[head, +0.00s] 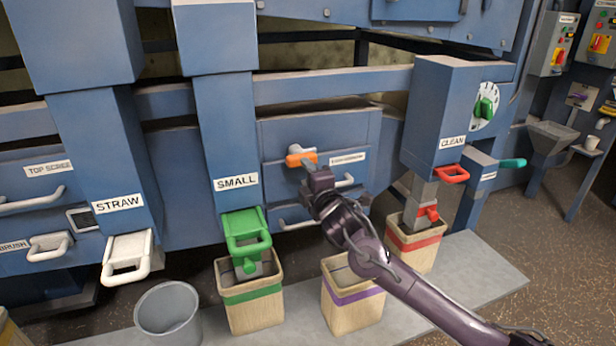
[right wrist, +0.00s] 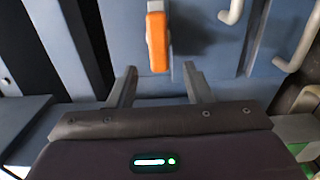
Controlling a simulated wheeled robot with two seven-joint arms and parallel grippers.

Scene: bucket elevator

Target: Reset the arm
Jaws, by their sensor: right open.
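My right arm reaches in from the lower right in the head view. Its dark purple gripper (head: 306,166) is in front of the blue machine, at an orange handle (head: 299,155). In the right wrist view my right gripper (right wrist: 158,78) is open. Its two fingers are apart with nothing between them, and the orange handle (right wrist: 157,42) is just beyond the fingertips, roughly in line with the gap. My left gripper does not show in either view.
Below the machine stand a grey bucket (head: 168,312) and sacks with green (head: 254,310), purple (head: 350,312) and red (head: 422,255) bands. White (head: 127,262), green (head: 246,232) and red (head: 452,174) chute handles stick out nearby. A hopper (head: 552,134) stands at the right; open floor lies at lower right.

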